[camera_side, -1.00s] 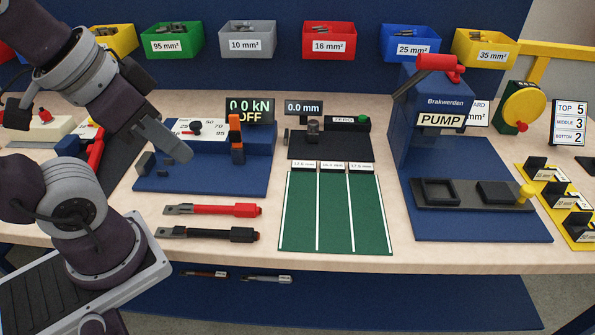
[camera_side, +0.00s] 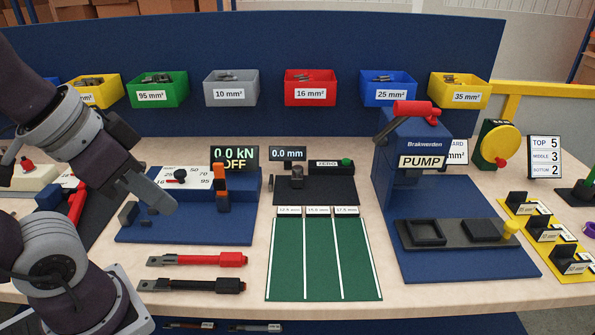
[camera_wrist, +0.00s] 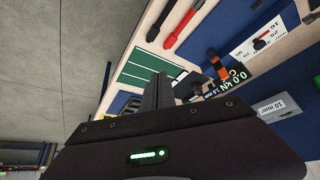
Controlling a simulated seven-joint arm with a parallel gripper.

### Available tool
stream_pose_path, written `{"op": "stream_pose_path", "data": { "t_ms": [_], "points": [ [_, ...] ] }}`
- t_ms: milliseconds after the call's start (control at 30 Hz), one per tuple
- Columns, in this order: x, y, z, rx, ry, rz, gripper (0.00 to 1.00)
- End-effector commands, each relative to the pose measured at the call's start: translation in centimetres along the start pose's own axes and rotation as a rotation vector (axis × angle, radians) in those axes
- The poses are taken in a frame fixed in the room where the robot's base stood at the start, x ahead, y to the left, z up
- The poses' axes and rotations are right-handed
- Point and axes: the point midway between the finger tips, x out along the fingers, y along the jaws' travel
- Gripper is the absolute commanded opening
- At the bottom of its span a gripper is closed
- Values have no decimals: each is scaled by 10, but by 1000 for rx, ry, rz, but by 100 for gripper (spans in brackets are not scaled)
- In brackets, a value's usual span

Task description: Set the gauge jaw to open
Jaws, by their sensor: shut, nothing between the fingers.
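The gauge is a black block (camera_side: 325,190) on the bench, right of the blue pull tester. It carries a small dark jaw slider (camera_side: 297,175), a ZERO label and a green button (camera_side: 346,162). Its display (camera_side: 288,154) behind reads 0.0 mm. How far the jaw stands open is too small to tell. My gripper (camera_side: 166,203) is shut and empty, pointing down to the right over the blue tester base, left of the gauge and apart from it. Its fingers also show in the wrist view (camera_wrist: 158,92), where they hide part of the bench.
The blue tester (camera_side: 200,235) with a display reading 0.0 kN OFF stands between my gripper and the gauge. Red and black cables (camera_side: 200,260) lie in front. A green lane mat (camera_side: 322,260) lies before the gauge; a blue PUMP press (camera_side: 410,150) stands right of it.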

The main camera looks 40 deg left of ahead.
Motion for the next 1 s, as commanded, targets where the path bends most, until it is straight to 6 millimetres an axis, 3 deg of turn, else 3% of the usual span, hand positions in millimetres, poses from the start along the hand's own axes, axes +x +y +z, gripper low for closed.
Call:
{"op": "stream_pose_path", "data": {
  "t_ms": [367,467,567,600,667,700,800,900,1000],
  "points": [
    [0,0,0,0,0,0,0],
    [0,0,-8,-10,-4,3,20],
    [8,-5,-52,-62,-25,12,39],
    [18,-9,-79,-95,-35,14,47],
    [39,-20,-122,-152,-50,8,48],
    [59,-29,-150,-189,-59,-3,48],
    [119,-55,-206,-268,-78,-46,48],
    [182,-82,-240,-320,-90,-98,48],
    [231,-101,-256,-344,-95,-141,48]
  ]
}}
